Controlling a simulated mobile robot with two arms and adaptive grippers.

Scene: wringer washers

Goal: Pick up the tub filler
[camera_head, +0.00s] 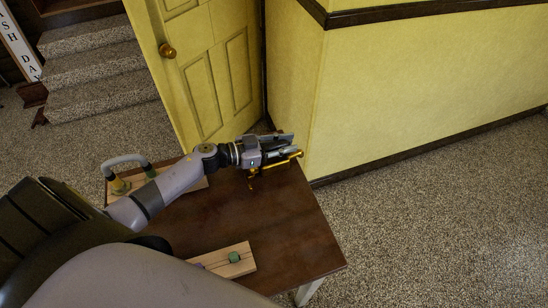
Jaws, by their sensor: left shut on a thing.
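The tub filler seems to be the gold metal piece (284,161) at the right end of my left arm. My left gripper (277,150) is shut on it, above the back part of the brown table (270,215). A gold bar runs along the gripper's near side, and a short gold part hangs below it at the left. The gripper hides the rest of the piece. I cannot tell whether the piece touches the table. My right gripper is out of view.
A wooden board with a green knob (234,257) lies at the table's front. Another board with a grey curved pipe (125,159) is at the back left, partly behind my arm. A yellow wall (345,100) and door (205,60) stand close behind the table.

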